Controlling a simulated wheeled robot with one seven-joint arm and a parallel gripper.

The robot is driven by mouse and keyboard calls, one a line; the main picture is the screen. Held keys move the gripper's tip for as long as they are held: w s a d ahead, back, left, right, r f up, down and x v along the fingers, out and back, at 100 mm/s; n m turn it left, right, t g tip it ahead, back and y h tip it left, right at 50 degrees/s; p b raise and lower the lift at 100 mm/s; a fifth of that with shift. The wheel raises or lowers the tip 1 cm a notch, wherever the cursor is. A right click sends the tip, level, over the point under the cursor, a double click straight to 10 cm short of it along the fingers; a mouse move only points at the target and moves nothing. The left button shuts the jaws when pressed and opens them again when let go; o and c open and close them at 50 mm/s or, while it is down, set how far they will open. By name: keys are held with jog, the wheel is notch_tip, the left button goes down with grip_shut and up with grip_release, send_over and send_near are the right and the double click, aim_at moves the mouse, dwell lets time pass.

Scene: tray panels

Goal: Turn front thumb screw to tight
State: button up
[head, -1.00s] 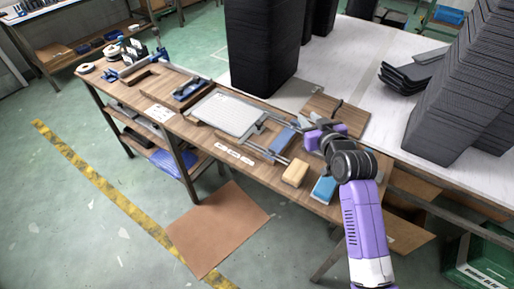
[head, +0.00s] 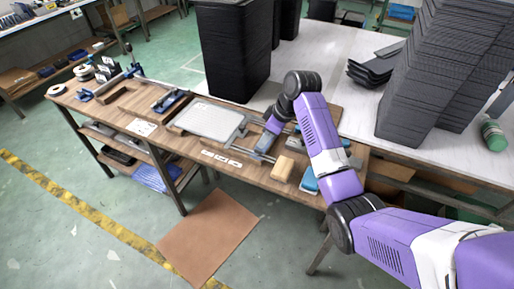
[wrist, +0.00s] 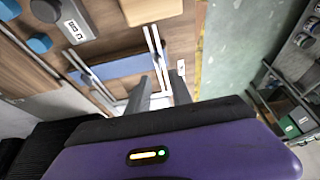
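The front thumb screw cannot be made out in either view. A light grey tray panel (head: 208,122) lies flat on the wooden workbench (head: 190,152). Beside it is a fixture with metal rails (wrist: 155,45) and a blue bar (wrist: 118,67), partly covered by my arm in the head view. My gripper (head: 262,153) points down over this fixture, right of the panel. In the wrist view its two dark fingers (wrist: 160,90) stand apart over the rail and panel end, with no held object visible between them. Whether they touch anything is unclear.
A tan block (head: 283,167) and a blue block (head: 309,180) lie near the bench's right front. Blue round knobs (wrist: 40,43) sit beside a grey labelled block (wrist: 72,20). Tall black stacks (head: 233,50) stand behind on a white table.

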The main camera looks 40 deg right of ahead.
aim_at(257, 150)
jog(key=shift+x, duration=3.15)
jog(key=shift+d, duration=0.1)
grip_shut()
